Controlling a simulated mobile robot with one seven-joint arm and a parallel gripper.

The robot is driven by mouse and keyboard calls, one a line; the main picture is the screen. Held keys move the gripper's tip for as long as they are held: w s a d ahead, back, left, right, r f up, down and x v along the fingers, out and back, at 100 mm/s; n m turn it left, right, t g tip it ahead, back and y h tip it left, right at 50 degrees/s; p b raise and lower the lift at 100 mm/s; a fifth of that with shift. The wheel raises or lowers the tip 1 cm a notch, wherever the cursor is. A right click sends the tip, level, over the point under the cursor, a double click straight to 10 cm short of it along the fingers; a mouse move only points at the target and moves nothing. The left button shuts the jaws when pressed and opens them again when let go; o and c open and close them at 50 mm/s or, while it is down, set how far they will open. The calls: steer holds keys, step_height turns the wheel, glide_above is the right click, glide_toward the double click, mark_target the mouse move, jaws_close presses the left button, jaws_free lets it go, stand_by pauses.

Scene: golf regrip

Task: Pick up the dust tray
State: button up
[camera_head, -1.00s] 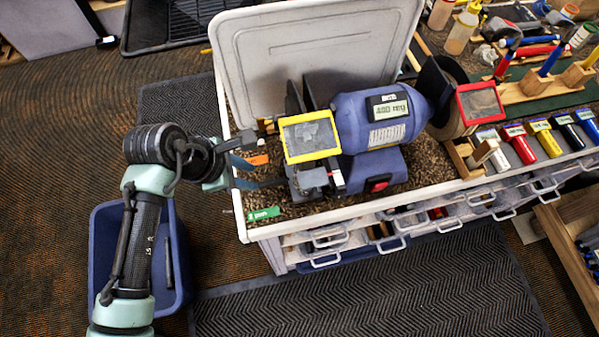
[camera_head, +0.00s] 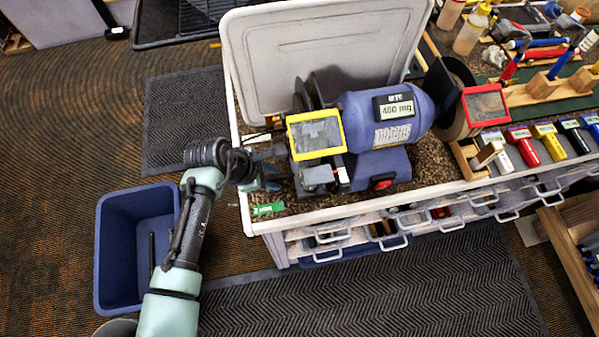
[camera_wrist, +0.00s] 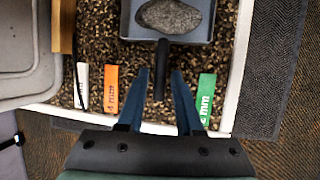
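The dust tray (camera_wrist: 196,41) shows in the wrist view as a shallow grey-blue pan holding a dark grey heap of dust. Its black handle (camera_wrist: 161,60) points down toward my gripper (camera_wrist: 159,74). My gripper is open, with one blue finger on each side of the handle's end. The fingers look apart from the handle; their height relative to it is hard to tell. In the head view my gripper (camera_head: 268,176) is at the bench's left end, beside the grinder, partly hidden by my wrist. I cannot make out the tray there.
A blue bench grinder (camera_head: 378,125) with a yellow-framed shield (camera_head: 316,134) stands close to my gripper. Orange (camera_wrist: 111,88) and green (camera_wrist: 206,98) tags lie on either side of my fingers. A blue bin (camera_head: 113,255) stands on the floor at left.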

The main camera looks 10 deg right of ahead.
jaws_close()
stand_by(0.3)
